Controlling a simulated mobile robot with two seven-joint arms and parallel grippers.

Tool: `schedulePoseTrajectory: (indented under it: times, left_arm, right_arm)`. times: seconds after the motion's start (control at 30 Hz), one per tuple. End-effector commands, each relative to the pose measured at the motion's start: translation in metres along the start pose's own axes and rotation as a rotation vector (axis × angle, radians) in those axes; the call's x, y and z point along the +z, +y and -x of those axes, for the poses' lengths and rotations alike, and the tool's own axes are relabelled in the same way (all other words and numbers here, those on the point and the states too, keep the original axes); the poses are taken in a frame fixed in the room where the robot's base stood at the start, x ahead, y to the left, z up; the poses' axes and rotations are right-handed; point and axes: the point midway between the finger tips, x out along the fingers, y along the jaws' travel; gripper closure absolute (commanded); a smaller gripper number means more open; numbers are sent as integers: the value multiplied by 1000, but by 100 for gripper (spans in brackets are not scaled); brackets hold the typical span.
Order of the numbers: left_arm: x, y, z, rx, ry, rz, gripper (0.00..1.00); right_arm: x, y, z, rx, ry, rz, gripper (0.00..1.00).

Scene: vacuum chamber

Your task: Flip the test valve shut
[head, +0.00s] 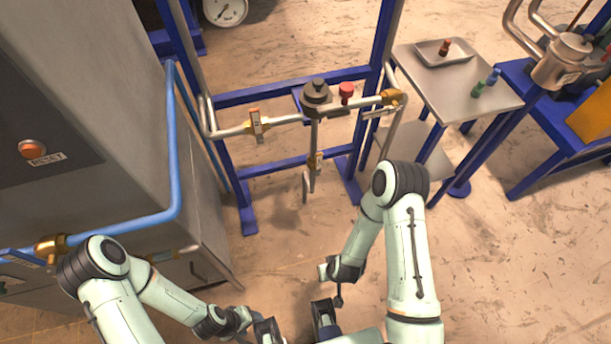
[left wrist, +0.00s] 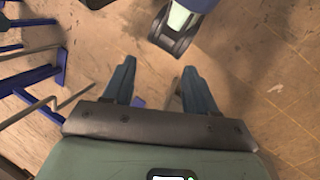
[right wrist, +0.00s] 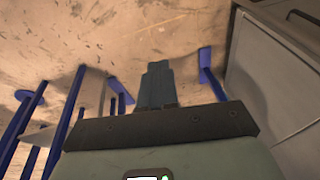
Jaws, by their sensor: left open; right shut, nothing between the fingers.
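No label I can read marks the test valve. In the head view a pipe run crosses a blue frame. It carries a valve with a yellow-orange tagged handle (head: 256,125) at left and a brass valve (head: 391,97) at right. A smaller yellow-tagged valve (head: 315,161) sits on the vertical pipe below the middle. My left gripper (left wrist: 158,66) is open and empty over bare floor in the left wrist view. My right gripper (right wrist: 158,66) is shut and empty, also over floor. Both are low and apart from the pipes; their fingertips are not clear in the head view.
A grey cabinet (head: 95,75) with a reset button (head: 32,149) and a blue pipe (head: 174,150) stands at left. A steel table (head: 440,88) with a tray (head: 463,55) is at right. A red knob (head: 346,90) sits beside a grey fitting (head: 316,93). Floor before the frame is clear.

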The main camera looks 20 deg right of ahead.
Motion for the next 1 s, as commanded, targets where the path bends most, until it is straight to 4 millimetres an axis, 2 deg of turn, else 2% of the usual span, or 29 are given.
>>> schedulePoseTrajectory:
  times: [0.03, 0.1, 0.2, 0.3, 0.4, 0.5, 0.6, 0.73, 0.9, 1.0]
  left_arm:
    - [-4, -6, -16, -1, 15, 2, 43]
    - [-12, -10, -28, -1, 39, 3, 43]
    - [-24, -16, -45, 0, 74, 6, 43]
    - [-38, -22, -62, 0, 113, 8, 43]
    - [-51, -27, -79, 0, 149, 11, 43]
    - [-66, -33, -96, 0, 184, 13, 43]
    - [-79, -38, -112, -1, 216, 15, 43]
    - [-94, -42, -126, -1, 249, 17, 43]
    - [-104, -45, -135, -2, 273, 18, 43]
    - [-106, -45, -136, -2, 278, 18, 43]
  right_arm:
    - [-23, 1, -20, 49, 83, 86, 100]
    - [-61, 1, -32, 138, 201, 211, 100]
    - [-116, -4, -40, 295, 358, 388, 100]
    - [-166, -15, -37, 481, 489, 546, 100]
    - [-208, -33, -24, 687, 584, 676, 100]
    - [-237, -53, -5, 904, 632, 772, 100]
    - [-254, -75, 16, 1106, 634, 831, 100]
    - [-261, -98, 40, 1304, 588, 864, 100]
    - [-259, -114, 60, 1441, 518, 874, 100]
    - [-258, -118, 66, 1468, 499, 876, 100]
